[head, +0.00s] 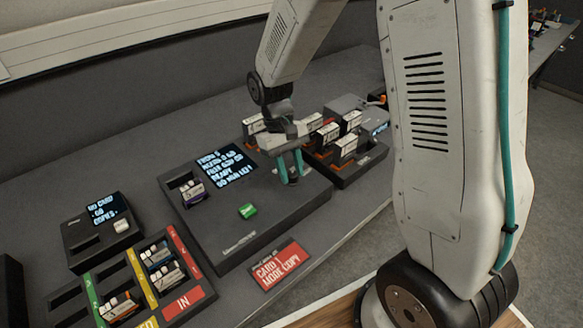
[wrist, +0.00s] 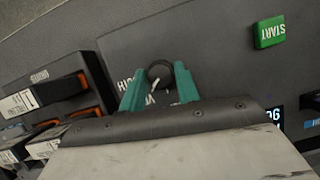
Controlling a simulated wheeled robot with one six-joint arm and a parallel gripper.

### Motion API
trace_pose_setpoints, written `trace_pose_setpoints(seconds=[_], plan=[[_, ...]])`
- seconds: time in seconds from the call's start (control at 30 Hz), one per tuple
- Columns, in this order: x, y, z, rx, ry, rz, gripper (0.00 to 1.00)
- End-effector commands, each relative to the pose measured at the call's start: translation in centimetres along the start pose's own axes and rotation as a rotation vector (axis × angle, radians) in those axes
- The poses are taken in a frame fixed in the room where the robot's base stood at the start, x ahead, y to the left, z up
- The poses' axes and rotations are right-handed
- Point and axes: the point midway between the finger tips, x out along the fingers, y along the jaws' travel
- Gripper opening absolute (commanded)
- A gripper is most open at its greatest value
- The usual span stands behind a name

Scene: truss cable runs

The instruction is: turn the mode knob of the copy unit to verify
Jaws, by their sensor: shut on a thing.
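The copy unit (head: 222,235) is a dark grey box with a lit screen (head: 228,164), a green START button (head: 247,211) and a card in its left slot. Its mode knob (wrist: 159,74) is a round black knob with a white pointer mark, seen in the wrist view. My gripper (head: 290,172) has teal fingers and is over the right part of the unit. In the wrist view the gripper (wrist: 158,85) is shut on the knob, one finger on each side. The labels around the knob are mostly hidden by the fingers.
A rack of cards (head: 345,150) stands close behind and right of the unit. A small unit with a screen (head: 105,212) and a colour-striped card tray (head: 150,275) are at left. A red CARD MODE COPY sign (head: 281,264) lies in front.

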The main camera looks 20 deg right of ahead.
Motion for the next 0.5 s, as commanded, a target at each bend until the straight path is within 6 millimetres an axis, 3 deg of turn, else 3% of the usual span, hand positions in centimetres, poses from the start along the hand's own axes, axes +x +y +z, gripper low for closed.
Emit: trace_pose_setpoints(seconds=[0.5], plan=[[-0.06,-0.06,-0.05,-0.099,0.003,0.042,0.09]])
